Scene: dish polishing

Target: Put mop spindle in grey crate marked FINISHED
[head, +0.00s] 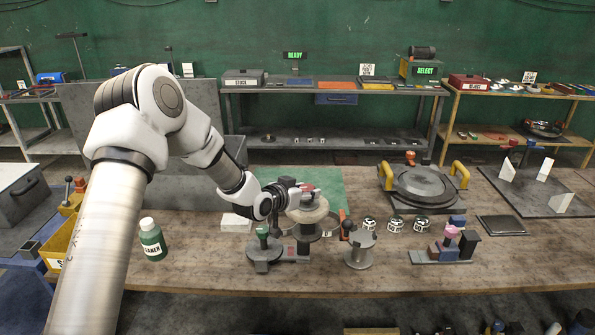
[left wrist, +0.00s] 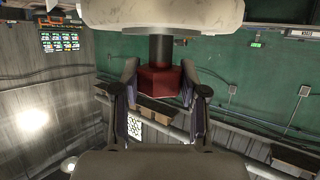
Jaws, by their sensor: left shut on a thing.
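The mop spindle has a pale round mop (head: 308,209) with a red hexagonal end on top, partly covered by the fingers. My left gripper (head: 298,190) is shut on the red end, over the workbench. In the left wrist view the red hexagonal block (left wrist: 158,82) sits between the two fingers, with a dark shaft leading to the pale mop (left wrist: 165,12). In the head view, the mop is above a round metal stand; I cannot tell whether they touch. I can read no FINISHED label; a grey crate (head: 22,192) stands at the far left, no label legible.
On the bench stand a green cleaner bottle (head: 152,240), a spool-like metal piece (head: 359,250), several small caged parts, and a round dish (head: 426,184) with yellow handles. A yellow bin (head: 60,236) is at the left. Bare wood (head: 210,270) lies along the front.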

